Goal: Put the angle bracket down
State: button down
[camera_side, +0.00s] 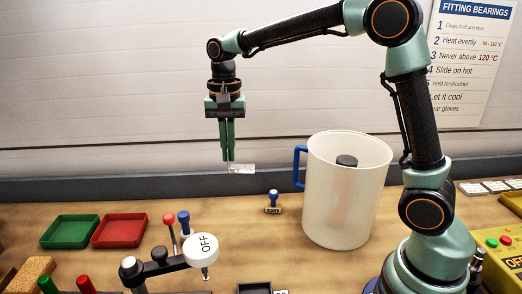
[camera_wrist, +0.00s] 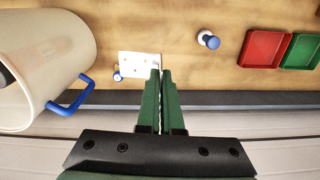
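The angle bracket (camera_side: 241,169) is a small pale metal piece at my gripper's fingertips, held in the air above the wooden bench. In the wrist view the bracket (camera_wrist: 138,64) shows a flat plate with small holes, sticking out to the left of the fingertips. My gripper (camera_side: 228,158) points straight down with its green fingers close together on one edge of the bracket. It also shows in the wrist view (camera_wrist: 160,74). The part of the bracket between the fingers is hidden.
A large white mug (camera_side: 340,215) with a blue handle stands to the right. A blue-handled stamp (camera_side: 272,201) stands left of it. Green (camera_side: 69,232) and red (camera_side: 119,231) trays lie at the left. Bench between is clear.

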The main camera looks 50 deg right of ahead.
jog(key=w+d+n, duration=0.1)
jog(key=w, duration=0.5)
jog(key=f, duration=2)
jog(key=shift+s+d+f, duration=0.1)
jog(key=shift+d+f, duration=0.1)
jog(key=shift+f, duration=0.15)
jog(key=shift+f, duration=0.1)
jog(key=c, duration=1.1)
grip_release()
